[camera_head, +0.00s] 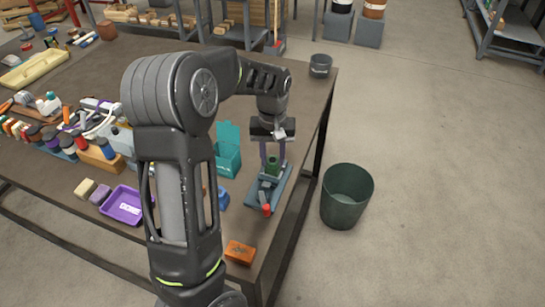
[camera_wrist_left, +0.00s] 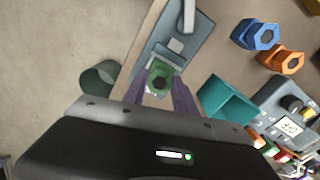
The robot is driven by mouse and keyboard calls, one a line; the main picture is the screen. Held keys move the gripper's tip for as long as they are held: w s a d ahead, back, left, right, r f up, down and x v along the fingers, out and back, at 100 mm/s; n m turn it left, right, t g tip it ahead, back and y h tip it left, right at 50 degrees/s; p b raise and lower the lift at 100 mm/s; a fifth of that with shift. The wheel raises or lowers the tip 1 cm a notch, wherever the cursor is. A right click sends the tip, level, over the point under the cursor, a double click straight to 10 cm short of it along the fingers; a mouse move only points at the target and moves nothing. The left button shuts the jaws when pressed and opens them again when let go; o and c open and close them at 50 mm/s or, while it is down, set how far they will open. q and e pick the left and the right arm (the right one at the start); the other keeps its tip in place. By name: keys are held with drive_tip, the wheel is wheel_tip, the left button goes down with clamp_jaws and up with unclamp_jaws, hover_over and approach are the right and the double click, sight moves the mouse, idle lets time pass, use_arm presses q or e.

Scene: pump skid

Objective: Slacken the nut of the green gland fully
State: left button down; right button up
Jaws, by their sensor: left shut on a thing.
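The green gland (camera_head: 272,164) stands on a blue-grey pump skid (camera_head: 275,195) near the table's right edge. In the left wrist view the green gland nut (camera_wrist_left: 160,80) shows its dark centre hole from above, with the skid (camera_wrist_left: 185,45) running up beyond it. My left gripper (camera_head: 271,158) comes down from above, and its two purple fingers (camera_wrist_left: 160,93) are on either side of the nut. It is shut on the green nut. The gland's lower part is partly hidden by the fingers. My right gripper is in neither view.
A teal open box (camera_head: 228,150) stands just left of the skid. A dark green bin (camera_head: 347,195) stands on the floor right of the table. A small dark cup (camera_head: 320,66) is at the far corner.

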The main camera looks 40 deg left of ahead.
sight(273, 159)
use_arm(q)
drive_tip(key=shift+n, duration=1.2)
drive_tip(key=c, duration=1)
unclamp_jaws()
drive_tip(key=shift+o, duration=0.2)
drive_tip(key=shift+r+b, duration=0.45)
drive_tip(key=shift+r, duration=3.45)
